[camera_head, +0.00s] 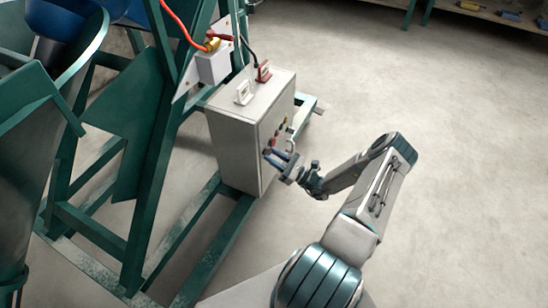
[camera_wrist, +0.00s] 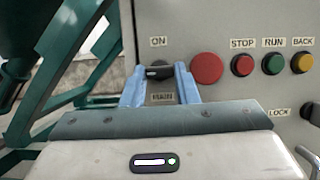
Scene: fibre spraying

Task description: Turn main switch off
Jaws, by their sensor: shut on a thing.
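The main switch (camera_wrist: 159,72) is a dark knob on the panel of a grey control box (camera_head: 232,145), with an "ON" label above it and a "MAIN" label below. In the wrist view its bar lies roughly level. My gripper (camera_wrist: 157,80) has one blue finger on each side of the knob and is shut on it. In the head view my gripper (camera_head: 273,158) reaches the box's right-hand face, and the knob itself is hidden there.
Right of the knob are a large red button (camera_wrist: 207,68), a red STOP button (camera_wrist: 242,65), a green RUN button (camera_wrist: 273,64) and a yellow BACK button (camera_wrist: 302,62). A green steel frame (camera_head: 150,170) stands left of the box. The floor (camera_head: 400,90) to the right is clear.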

